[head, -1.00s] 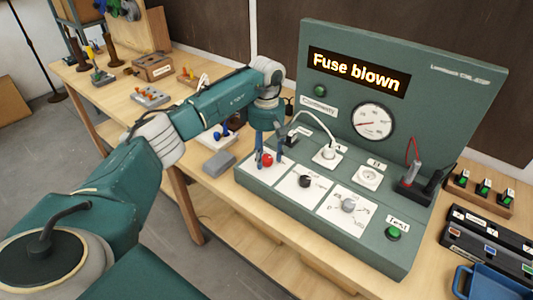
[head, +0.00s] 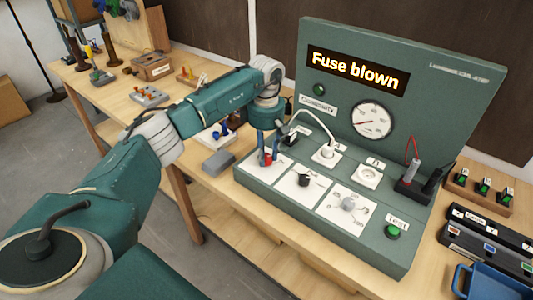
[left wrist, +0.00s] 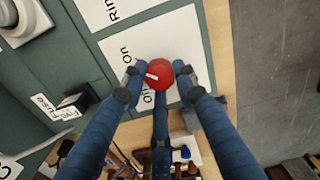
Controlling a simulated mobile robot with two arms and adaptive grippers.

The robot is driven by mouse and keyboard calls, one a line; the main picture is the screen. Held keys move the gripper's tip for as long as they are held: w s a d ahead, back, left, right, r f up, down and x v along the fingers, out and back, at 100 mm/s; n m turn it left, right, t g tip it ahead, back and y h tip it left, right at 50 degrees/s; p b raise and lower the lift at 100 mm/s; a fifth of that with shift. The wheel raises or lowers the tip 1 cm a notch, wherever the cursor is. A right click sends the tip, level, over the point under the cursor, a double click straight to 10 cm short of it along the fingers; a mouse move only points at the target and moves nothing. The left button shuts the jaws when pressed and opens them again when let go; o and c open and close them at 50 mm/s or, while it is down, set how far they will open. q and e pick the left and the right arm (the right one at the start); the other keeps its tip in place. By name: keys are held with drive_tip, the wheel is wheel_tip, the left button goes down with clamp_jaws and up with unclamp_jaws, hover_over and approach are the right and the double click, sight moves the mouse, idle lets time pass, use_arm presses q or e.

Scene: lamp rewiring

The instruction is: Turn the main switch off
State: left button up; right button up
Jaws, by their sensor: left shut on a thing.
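The main switch is a red knob (head: 267,159) on a white plate at the left front of the green test panel. It also shows in the left wrist view (left wrist: 160,72), with a short white mark on it and "on" and partly covered lettering beside it. I cannot tell for sure which label the mark points to. My left gripper (head: 268,157) is down over the plate, its blue fingers closed around the knob. In the left wrist view the left gripper (left wrist: 160,78) has fingertips on both sides of the knob. My right gripper is not in view.
The panel's display (head: 357,72) is lit and reads "Fuse blown". A black knob (head: 304,180) and a grey knob (head: 348,203) sit to the right of the red one. A white plug with a cable (head: 327,150) stands behind. A grey block (head: 218,163) lies left of the panel.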

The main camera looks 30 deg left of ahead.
use_arm(q)
drive_tip(key=shift+a, duration=0.15)
drive_tip(key=n, duration=0.4)
drive_tip(key=shift+b, duration=0.35)
drive_tip(key=n, duration=0.9)
drive_tip(key=shift+s+n, duration=0.1)
drive_tip(key=shift+n, duration=1.9)
drive_tip(key=o, duration=1.1)
drive_tip(key=shift+o, duration=0.2)
drive_tip(key=shift+s, duration=0.1)
